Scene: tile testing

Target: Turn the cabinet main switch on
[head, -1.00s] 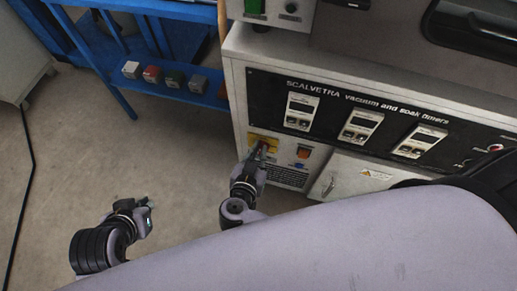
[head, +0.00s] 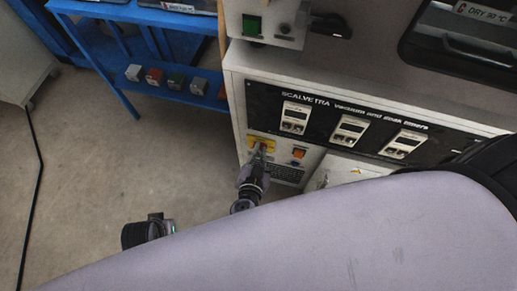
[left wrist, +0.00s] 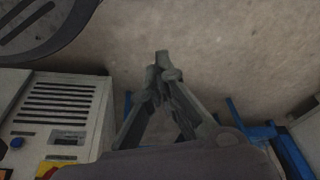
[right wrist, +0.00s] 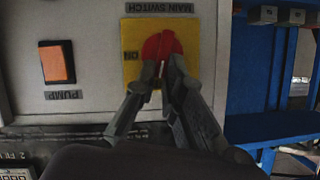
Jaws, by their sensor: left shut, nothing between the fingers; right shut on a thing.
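The main switch is a red knob (right wrist: 160,45) on a yellow plate (right wrist: 131,73) in the cabinet's front; the plate also shows in the head view (head: 255,140). The right wrist view shows it upside down, with "ON" beside the knob. My right gripper (right wrist: 165,66) is shut on the knob, its fingertips covering the grip, so the exact knob angle is hard to read. In the head view my right gripper (head: 260,156) reaches the plate from below. My left gripper (left wrist: 162,62) is shut and empty over the floor, away from the cabinet; my arm partly hides it in the head view.
An orange pump switch (right wrist: 57,62) sits beside the yellow plate. Timers (head: 350,130) line the black panel above. A blue rack (head: 150,95) with several small boxes stands left of the cabinet. Open floor (head: 90,180) lies in front of the rack.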

